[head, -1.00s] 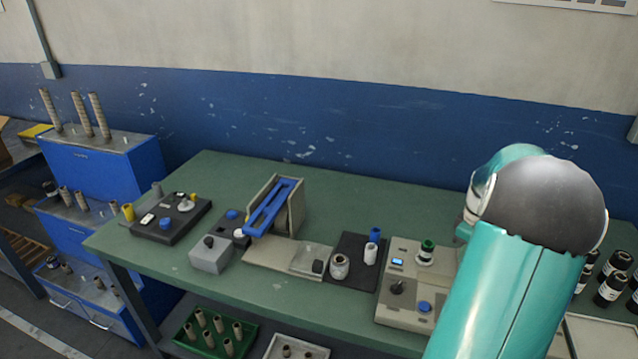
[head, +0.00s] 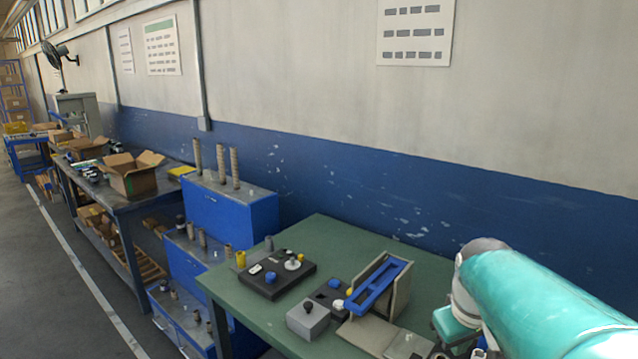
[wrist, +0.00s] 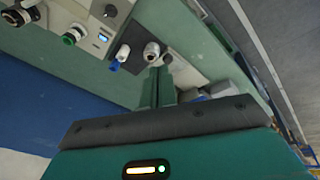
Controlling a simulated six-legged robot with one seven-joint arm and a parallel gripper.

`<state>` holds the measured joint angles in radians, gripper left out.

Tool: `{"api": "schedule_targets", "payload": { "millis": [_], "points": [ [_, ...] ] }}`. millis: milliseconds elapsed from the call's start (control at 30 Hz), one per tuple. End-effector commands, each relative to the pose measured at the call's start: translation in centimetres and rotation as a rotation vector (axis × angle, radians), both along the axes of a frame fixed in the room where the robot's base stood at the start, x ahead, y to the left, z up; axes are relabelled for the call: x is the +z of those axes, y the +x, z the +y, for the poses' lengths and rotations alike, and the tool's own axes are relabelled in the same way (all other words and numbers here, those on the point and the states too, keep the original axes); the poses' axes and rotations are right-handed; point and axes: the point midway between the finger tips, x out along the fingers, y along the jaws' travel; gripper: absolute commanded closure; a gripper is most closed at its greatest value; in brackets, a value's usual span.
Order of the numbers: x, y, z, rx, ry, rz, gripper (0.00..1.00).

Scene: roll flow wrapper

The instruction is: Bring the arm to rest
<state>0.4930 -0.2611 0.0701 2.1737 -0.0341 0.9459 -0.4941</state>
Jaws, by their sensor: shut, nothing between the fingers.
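My teal arm (head: 545,305) reaches in from the right edge of the head view, over the right part of the green worktable (head: 335,235). Its end is partly cut off at the bottom of that view, so the fingers do not show clearly there. In the wrist view my gripper (wrist: 158,72) shows two dark green fingers close together, shut and empty. A small white-and-metal bottle (wrist: 152,50) appears just past the fingertips, with a blue-topped cylinder (wrist: 120,54) beside it. Whether the fingertips touch the bottle cannot be told.
On the table stand a blue-railed wrapper (head: 376,288), a grey box (head: 308,319) and a black control panel (head: 277,275). Blue stepped cabinets (head: 235,215) with upright rolls stand left of it.

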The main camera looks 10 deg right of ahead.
Motion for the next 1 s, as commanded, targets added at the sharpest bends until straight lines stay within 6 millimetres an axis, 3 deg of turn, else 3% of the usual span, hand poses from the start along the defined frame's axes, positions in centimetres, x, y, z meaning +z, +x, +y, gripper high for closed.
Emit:
{"api": "schedule_targets", "payload": {
  "millis": [33, 100, 400, 600, 1000],
  "points": [
    [0.5, -0.5, 2.3, 0.006, 0.003, -0.03, 1.0],
    [1.0, -1.4, 4.9, -0.002, 0.015, -0.07, 1.0],
    [1.3, -6.3, 13.9, -0.027, 0.123, -0.217, 1.0],
    [0.9, -8.3, 16.3, -0.039, 0.18, -0.257, 1.0],
    [0.8, -8.4, 16.4, -0.044, 0.185, -0.259, 1.0]
  ]
}}
